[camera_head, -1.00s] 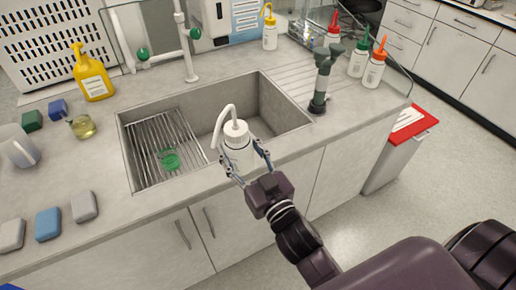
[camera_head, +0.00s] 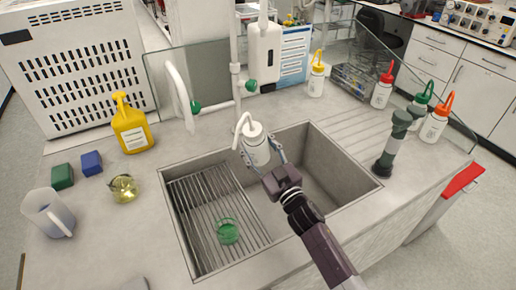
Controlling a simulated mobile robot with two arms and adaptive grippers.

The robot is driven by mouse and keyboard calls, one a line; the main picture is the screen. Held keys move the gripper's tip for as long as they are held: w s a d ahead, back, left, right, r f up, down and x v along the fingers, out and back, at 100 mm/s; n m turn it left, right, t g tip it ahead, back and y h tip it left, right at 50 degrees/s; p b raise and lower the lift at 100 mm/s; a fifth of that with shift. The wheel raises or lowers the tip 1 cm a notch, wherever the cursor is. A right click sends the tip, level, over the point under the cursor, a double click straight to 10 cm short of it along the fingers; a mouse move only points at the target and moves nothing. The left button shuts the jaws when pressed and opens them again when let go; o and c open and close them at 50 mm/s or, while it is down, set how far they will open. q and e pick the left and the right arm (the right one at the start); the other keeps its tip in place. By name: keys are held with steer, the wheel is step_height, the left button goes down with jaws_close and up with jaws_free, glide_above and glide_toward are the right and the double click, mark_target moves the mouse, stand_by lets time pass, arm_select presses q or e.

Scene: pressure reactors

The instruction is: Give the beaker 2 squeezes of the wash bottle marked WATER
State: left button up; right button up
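My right gripper (camera_head: 260,156) is shut around a white wash bottle (camera_head: 255,143) with a white cap and bent spout. The bottle is held roughly upright over the sink, its spout toward the left; its label is not readable. A small clear vessel with green contents, seemingly the beaker (camera_head: 228,232), stands on the wire rack (camera_head: 200,215) in the left part of the sink (camera_head: 335,195). The bottle is above and behind it, apart from it. My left gripper is not in view.
Wash bottles with yellow (camera_head: 316,80), red (camera_head: 382,92), green (camera_head: 417,110) and orange (camera_head: 434,125) tops stand behind and right. A yellow jug (camera_head: 131,128), round flask (camera_head: 123,189) and plastic pitcher (camera_head: 48,213) are left.

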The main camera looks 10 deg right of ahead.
mark_target(255, 157)
steer(key=shift+s+a+f+b, duration=0.2)
steer(key=shift+s+f+b, duration=0.25)
steer(key=shift+s+f, duration=0.1)
steer(key=shift+s+a+f+b, duration=0.3)
steer(key=shift+s+f+b, duration=0.15)
steer(key=shift+f+b, duration=0.2)
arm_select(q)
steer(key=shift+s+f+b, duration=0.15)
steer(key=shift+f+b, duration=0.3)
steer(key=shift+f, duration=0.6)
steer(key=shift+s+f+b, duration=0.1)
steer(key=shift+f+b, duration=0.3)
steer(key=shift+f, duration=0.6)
arm_select(e)
steer(key=shift+s+a+f, duration=0.3)
steer(key=shift+s+f, duration=0.05)
steer(key=shift+f, duration=0.15)
steer(key=shift+s+a+f, duration=0.25)
steer(key=shift+s+f, duration=0.1)
steer(key=shift+f, duration=0.15)
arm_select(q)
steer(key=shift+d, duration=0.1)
arm_select(e)
steer(key=o, duration=0.3)
steer(key=c, duration=1)
steer(key=o, duration=0.7)
